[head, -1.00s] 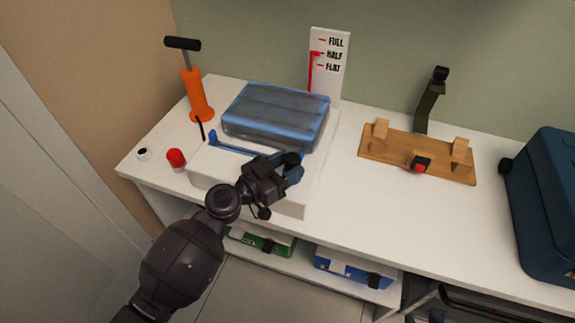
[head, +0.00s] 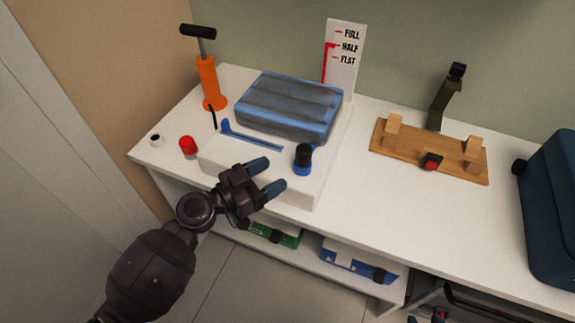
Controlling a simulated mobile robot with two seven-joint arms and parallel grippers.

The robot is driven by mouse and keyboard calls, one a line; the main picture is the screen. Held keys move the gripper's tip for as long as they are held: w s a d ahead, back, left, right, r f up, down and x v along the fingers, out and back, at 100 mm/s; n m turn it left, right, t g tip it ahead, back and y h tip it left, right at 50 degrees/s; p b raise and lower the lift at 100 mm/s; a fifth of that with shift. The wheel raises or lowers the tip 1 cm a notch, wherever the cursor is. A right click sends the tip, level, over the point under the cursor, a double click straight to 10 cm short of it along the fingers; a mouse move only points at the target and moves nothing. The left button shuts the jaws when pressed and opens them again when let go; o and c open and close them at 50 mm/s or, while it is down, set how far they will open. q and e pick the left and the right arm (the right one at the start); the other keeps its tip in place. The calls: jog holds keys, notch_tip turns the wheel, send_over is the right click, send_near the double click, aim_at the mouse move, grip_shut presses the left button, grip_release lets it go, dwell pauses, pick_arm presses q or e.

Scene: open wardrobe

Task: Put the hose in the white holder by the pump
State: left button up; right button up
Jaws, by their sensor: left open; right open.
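The orange pump (head: 208,82) with a black handle stands at the back left of the white top. A short thin black piece (head: 212,116), perhaps part of the hose, shows at its base. A black cylinder (head: 303,153), perhaps the hose end, stands upright on a blue fitting by the blue mattress block (head: 290,105). The small white holder (head: 156,139) with a dark opening is at the left edge and looks empty. My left gripper (head: 267,175) is open and empty, left of the black cylinder and apart from it. My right gripper (head: 426,318) is partly visible at the bottom edge, open.
A red cap (head: 188,147) lies between holder and white base (head: 275,188). A gauge board (head: 342,58) stands behind. A wooden stand (head: 430,152) and a dark blue case (head: 553,215) are to the right. Boxes sit on the shelf below. The top between base and stand is clear.

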pick_arm(q)
jog(key=shift+v, duration=1.85)
jog(key=shift+r, duration=0.15)
jog(key=s+a+f+n+y, duration=0.4)
jog(key=s+a+f+y, duration=0.3)
jog(key=s, duration=0.3)
jog(key=s+a+f+n+g+y, duration=0.1)
jog(key=s+a+f+n+y, duration=0.3)
jog(key=s+a+f+y, duration=0.3)
jog(key=s+a+f, duration=0.1)
jog(key=s+a, duration=0.1)
jog(key=s, duration=0.2)
jog(key=shift+s+a+n, duration=0.35)
jog(key=shift+n, duration=0.05)
